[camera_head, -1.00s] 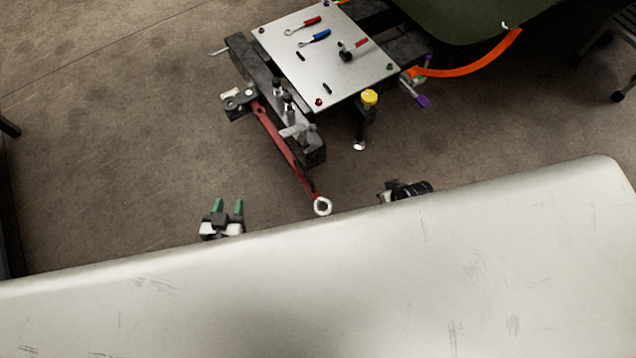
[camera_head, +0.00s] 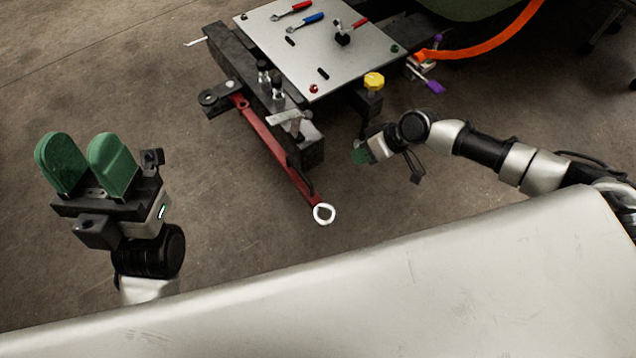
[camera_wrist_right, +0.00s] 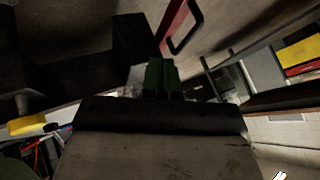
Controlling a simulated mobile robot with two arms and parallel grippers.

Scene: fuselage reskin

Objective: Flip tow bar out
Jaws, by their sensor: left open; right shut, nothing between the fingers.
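The red tow bar (camera_head: 275,148) runs from the cart's dark end beam down to the right and ends in a pale ring (camera_head: 324,213) over the floor. My left gripper (camera_head: 88,163) is open and empty, well to the left of the bar, with its green fingers pointing up the picture. My right gripper (camera_head: 361,154) is shut and empty, to the right of the bar and apart from it. In the right wrist view, its green fingers (camera_wrist_right: 159,77) are together, and part of the red bar (camera_wrist_right: 172,27) shows beyond them.
The cart's grey top plate (camera_head: 318,45) carries several small tools. A yellow knob (camera_head: 374,81) stands close above my right gripper. An orange hose (camera_head: 495,42) and a purple handle (camera_head: 435,87) are at the right. The floor left of the bar is clear.

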